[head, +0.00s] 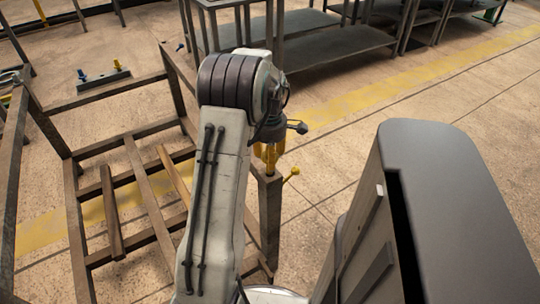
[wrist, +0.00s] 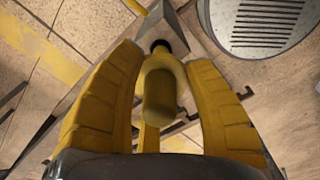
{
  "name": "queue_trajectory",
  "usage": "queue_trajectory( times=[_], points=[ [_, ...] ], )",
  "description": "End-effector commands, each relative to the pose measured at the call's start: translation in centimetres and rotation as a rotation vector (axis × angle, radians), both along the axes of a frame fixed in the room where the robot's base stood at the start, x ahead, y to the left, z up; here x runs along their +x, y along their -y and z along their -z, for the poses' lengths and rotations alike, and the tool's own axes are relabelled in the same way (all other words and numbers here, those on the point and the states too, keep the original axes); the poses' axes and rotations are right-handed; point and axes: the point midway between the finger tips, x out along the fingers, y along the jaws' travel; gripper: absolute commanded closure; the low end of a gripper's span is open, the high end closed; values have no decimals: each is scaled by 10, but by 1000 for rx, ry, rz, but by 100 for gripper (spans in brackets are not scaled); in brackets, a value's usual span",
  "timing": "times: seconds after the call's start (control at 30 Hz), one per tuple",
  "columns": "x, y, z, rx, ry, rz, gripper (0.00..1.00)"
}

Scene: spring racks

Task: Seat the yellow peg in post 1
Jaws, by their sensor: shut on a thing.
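My gripper (head: 270,152) points down over the top of a brown square post (head: 270,215) in the head view. A black tip shows beyond the peg. In the head view, the fingers and arm mostly hide the peg. A thin yellow rod with a round knob (head: 293,172) sticks out right beside the post top; I cannot tell whether it belongs to the peg. The post's number and whether the peg touches it cannot be told.
A brown metal frame (head: 62,150) with crossbars stands at the left, beside my arm. A low dark rack (head: 100,80) with a blue and a yellow peg lies beyond it. Dark shelves (head: 335,45) stand at the back. Floor right of the post is clear.

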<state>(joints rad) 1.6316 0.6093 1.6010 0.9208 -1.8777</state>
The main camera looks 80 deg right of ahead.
Motion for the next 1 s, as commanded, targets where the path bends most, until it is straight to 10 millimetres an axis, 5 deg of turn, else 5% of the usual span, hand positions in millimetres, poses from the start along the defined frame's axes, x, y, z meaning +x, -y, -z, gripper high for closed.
queue_trajectory(
  times=[1.0],
  points=[
    [0, 0, 21, -2, 0, 0, 89]
  ],
)
